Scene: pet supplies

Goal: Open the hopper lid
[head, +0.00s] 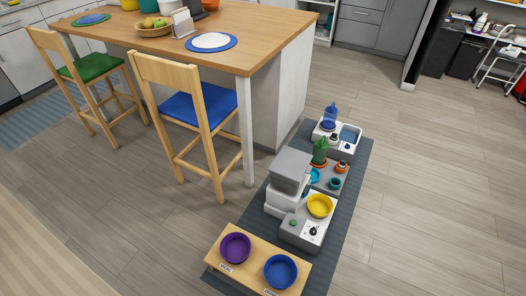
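The feeder (285,197) is a white and grey unit standing on a dark grey mat on the floor. Its hopper carries a grey lid (290,164) on top, which appears closed, though at this size I cannot be sure. A yellow bowl (320,205) sits on the feeder's grey base at the right, beside a green button (293,222) and a small dark knob. My gripper is not in view.
The mat (346,218) also bears a wooden stand (258,262) with purple and blue bowls, a green cactus (320,150), small cups and a blue-topped water dispenser (330,115). A kitchen island (262,118) and stools stand to the left. Floor on the right is clear.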

